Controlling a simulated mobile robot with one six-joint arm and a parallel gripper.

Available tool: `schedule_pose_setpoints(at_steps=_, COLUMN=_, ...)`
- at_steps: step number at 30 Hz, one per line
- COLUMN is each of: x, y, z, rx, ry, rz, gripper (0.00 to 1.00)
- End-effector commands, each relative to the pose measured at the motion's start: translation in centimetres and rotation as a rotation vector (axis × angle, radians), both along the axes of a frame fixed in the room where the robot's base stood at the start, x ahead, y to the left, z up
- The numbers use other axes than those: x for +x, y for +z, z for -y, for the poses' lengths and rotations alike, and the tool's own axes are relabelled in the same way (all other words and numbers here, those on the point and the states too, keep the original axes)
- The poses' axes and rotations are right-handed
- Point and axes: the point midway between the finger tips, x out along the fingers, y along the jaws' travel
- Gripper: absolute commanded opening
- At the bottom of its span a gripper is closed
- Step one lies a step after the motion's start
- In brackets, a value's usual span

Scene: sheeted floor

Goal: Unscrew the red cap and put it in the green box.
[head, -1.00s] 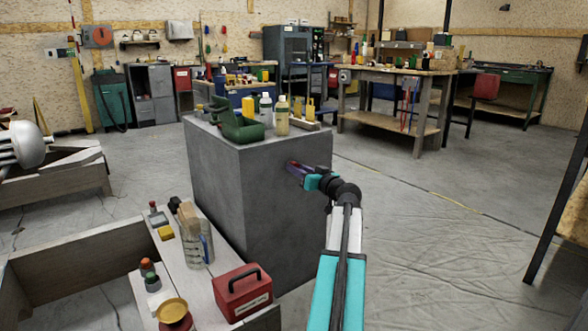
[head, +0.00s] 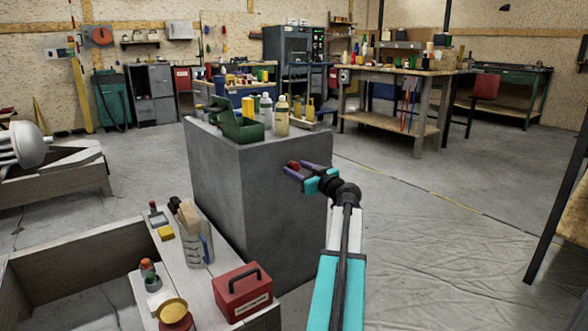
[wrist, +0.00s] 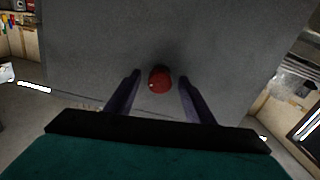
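The red cap (head: 293,165) is at the side face of the big grey block, and in the wrist view the round red cap (wrist: 159,79) stands out against that grey face. My gripper (head: 295,170) is open, with its two purple fingers on either side of the cap. In the wrist view a gap shows between the cap and each finger of my gripper (wrist: 160,88). What lies behind the cap is hidden. The green box (head: 241,131) is an open bin on top of the grey block, near its front left edge.
The grey block (head: 215,185) also bears bottles (head: 281,117) and other items beside the green box. A low bench at lower left holds a red toolbox (head: 242,291) and a jug (head: 196,247). The floor right of my arm is clear.

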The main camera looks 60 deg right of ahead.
Motion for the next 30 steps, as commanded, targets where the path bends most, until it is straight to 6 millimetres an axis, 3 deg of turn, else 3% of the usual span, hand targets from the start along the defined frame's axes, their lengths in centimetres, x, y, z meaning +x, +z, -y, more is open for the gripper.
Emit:
schedule_pose_setpoints(at_steps=3, x=-0.01, y=-0.02, z=0.0, rx=0.0, ry=0.0, rz=0.0, gripper=0.48)
schedule_pose_setpoints(at_steps=5, x=-0.01, y=-0.04, z=0.0, rx=0.0, ry=0.0, rz=-0.001, gripper=0.42)
schedule_pose_setpoints(at_steps=17, x=-0.03, y=0.09, z=0.0, rx=0.032, ry=0.0, rz=0.009, gripper=0.42)
schedule_pose_setpoints(at_steps=30, x=-0.03, y=0.32, z=-0.02, rx=0.354, ry=0.0, rz=0.117, gripper=0.42)
